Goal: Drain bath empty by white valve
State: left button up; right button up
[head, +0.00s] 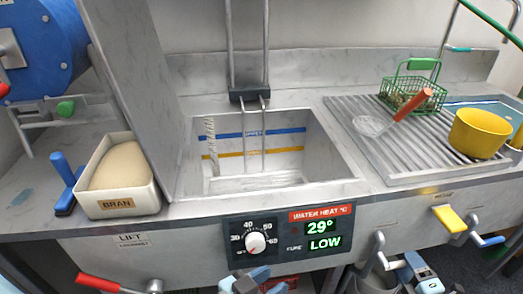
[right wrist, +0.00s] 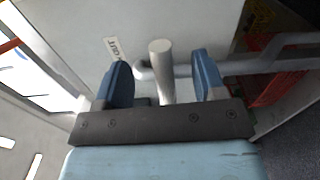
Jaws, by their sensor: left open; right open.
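The bath (head: 325,150) is a grey basin in the counter with a blue and a yellow line on its back wall; its water level is hard to tell. The white valve (head: 379,245) is a pale upright handle on a pipe below the counter front. In the right wrist view the valve's handle (right wrist: 161,65) stands between the two blue fingers of my right gripper (right wrist: 163,78), which are apart and not closed on it. My right gripper also shows at the lower right in the head view (head: 416,270). My left gripper (head: 246,281) is open and empty below the dial panel.
A red lever (head: 97,284) is at lower left, a yellow handle (head: 450,218) and a blue handle (head: 491,240) at right. A bran box (head: 120,206) stands left of the bath. A green basket (head: 412,92) and yellow bowl (head: 478,133) sit on the ribbed drainer.

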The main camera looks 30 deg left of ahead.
jog(key=p+v, duration=0.1)
jog(key=v, duration=0.8)
jog(key=shift+p, duration=0.3)
